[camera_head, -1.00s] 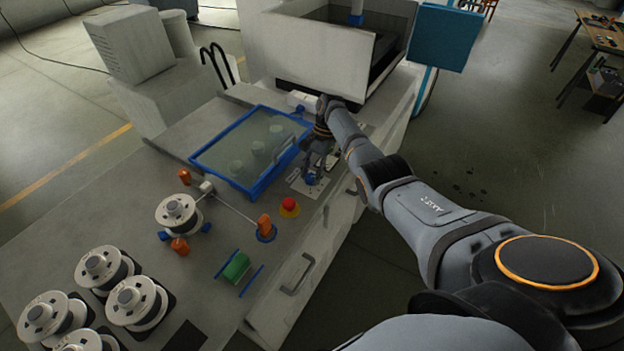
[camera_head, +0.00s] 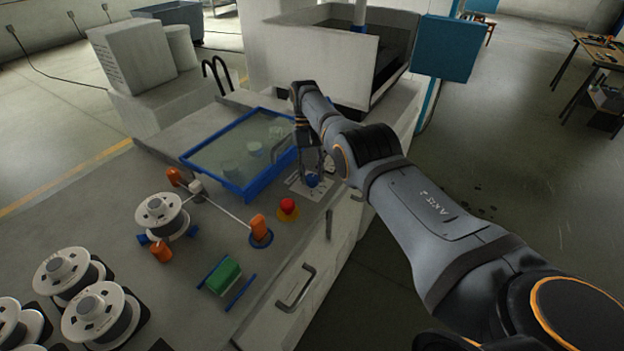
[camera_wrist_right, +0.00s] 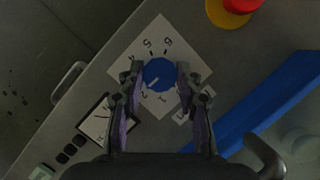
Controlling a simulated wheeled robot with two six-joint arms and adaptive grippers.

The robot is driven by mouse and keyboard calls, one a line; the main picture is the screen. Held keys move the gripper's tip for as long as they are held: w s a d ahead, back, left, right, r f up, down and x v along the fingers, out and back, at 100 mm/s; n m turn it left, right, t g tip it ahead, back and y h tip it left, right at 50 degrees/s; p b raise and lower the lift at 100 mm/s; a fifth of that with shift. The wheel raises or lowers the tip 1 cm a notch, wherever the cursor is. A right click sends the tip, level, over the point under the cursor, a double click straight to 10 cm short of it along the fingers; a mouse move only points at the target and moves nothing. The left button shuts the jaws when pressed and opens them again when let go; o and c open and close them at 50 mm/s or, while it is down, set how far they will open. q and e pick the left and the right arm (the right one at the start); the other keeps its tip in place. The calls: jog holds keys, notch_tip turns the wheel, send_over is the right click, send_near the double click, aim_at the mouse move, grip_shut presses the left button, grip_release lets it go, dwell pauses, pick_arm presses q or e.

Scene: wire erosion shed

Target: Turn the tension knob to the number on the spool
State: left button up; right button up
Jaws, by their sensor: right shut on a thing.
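The blue tension knob (camera_wrist_right: 159,73) sits on a white dial plate (camera_wrist_right: 130,56) with black numbers; 5, 6 and 2 show. A pale pointer line on the knob runs toward the lower left in the wrist view. My right gripper (camera_wrist_right: 160,78) is shut on the knob, one finger on each side. In the head view the right gripper (camera_head: 312,172) comes down on the blue knob (camera_head: 313,181) from above. A white spool (camera_head: 162,210) sits on a holder with orange and blue parts; I cannot read a number on it. My left gripper is not in view.
A red emergency button (camera_head: 288,206) on a yellow base is close to the dial. A blue-framed clear cover (camera_head: 222,150) lies beside it. More white spools (camera_head: 100,312) stand at the front left. A green block (camera_head: 224,276) lies near the drawer edge.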

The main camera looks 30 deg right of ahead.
jog(key=shift+n+h, duration=0.4)
jog(key=shift+n, duration=0.4)
jog(key=shift+n+b, duration=0.3)
jog(key=o, duration=1.2)
jog(key=shift+c, duration=0.2)
